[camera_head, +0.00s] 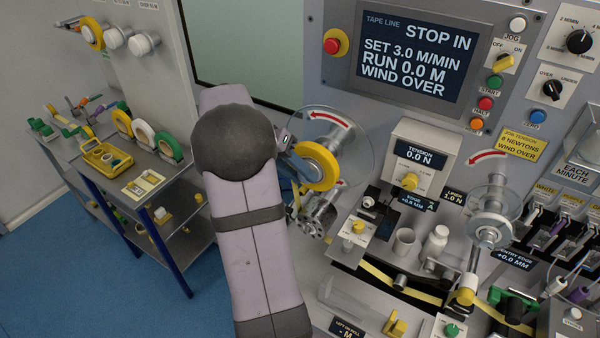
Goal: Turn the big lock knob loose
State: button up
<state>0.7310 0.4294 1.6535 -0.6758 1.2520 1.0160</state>
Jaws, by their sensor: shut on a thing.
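My gripper (291,165) is at the left front of a yellow-rimmed roll (329,180), which sits in front of a clear disc (355,138) with a red curved arrow. My arm hides most of the gripper. The jaws are shut at the front of this spindle, where the big lock knob would sit. The knob itself is hidden, so its turn cannot be seen. A lobed metal hub (318,215) shows just below the roll.
A second spindle (490,232) with a clear disc is at the right. The screen (415,55) reads STOP IN. A shelf cart (150,190) holding rolls is at the left.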

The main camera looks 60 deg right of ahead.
jog(key=g, duration=0.2)
jog(key=n+g, duration=0.1)
jog(key=f+g, duration=0.1)
jog(key=g, duration=0.1)
jog(key=shift+w+g+h, duration=0.3)
jog(key=shift+w, duration=0.1)
jog(key=g, duration=0.1)
jog(key=n+g+b, duration=0.1)
jog(key=g, duration=0.1)
jog(key=shift+f+h, duration=0.2)
jog(key=shift+h, duration=0.1)
jog(key=shift+n+g+h+b, duration=0.4)
jog(key=shift+n+g+b, duration=0.15)
jog(key=shift+g, duration=0.35)
jog(key=o, duration=1)
jog(key=shift+o, duration=0.2)
